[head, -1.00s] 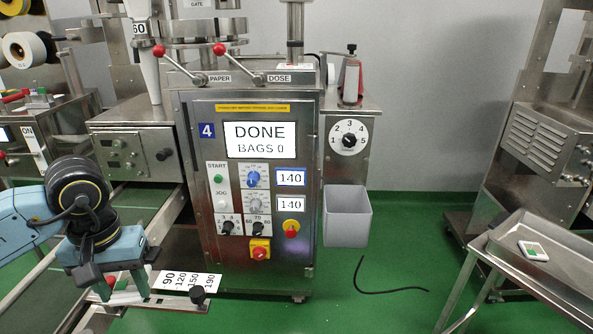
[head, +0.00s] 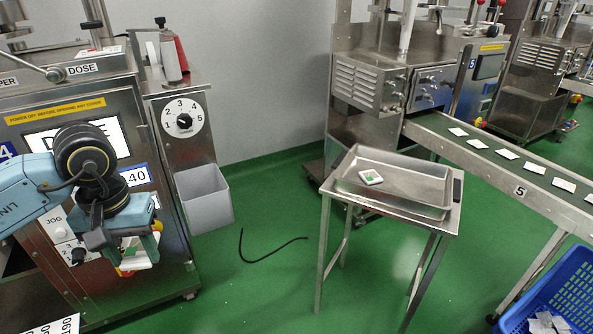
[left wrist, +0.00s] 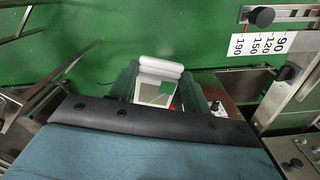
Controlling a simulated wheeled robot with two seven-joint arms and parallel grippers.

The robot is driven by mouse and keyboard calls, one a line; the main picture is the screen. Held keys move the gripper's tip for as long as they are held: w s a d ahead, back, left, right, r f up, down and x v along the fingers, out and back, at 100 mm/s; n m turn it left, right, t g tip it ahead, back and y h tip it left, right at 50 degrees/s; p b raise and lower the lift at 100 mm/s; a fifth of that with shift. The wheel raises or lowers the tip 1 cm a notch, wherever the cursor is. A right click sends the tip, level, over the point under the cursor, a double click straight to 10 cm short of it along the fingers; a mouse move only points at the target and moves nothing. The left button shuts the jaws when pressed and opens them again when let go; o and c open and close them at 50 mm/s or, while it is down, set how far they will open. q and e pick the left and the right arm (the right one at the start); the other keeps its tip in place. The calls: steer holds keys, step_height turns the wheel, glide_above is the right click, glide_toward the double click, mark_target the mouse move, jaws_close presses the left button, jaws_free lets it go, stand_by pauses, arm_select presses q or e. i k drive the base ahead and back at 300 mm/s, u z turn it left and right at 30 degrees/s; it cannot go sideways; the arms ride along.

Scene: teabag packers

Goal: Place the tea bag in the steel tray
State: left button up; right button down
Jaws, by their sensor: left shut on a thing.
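My left gripper (head: 138,252) is in front of the machine's panel at the left of the head view. It is shut on a tea bag (left wrist: 155,92), which is white with a green patch in the left wrist view. The steel tray (head: 425,187) is a shallow tray on a small steel stand, right of centre in the head view. One white bag with a green mark (head: 370,177) lies in it. My left gripper is well to the left of the tray, with floor between them. My right gripper is not in view.
A grey bin (head: 204,198) hangs on the machine's side (head: 185,150). A black cable (head: 265,252) lies on the open green floor. A conveyor (head: 500,158) with several white bags runs behind the stand, and a blue crate (head: 560,295) stands at lower right.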

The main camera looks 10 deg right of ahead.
mark_target(416, 191)
steer(key=i, duration=0.45)
steer(key=z, duration=2.15)
steer(key=i, duration=0.5)
steer(key=z, duration=0.1)
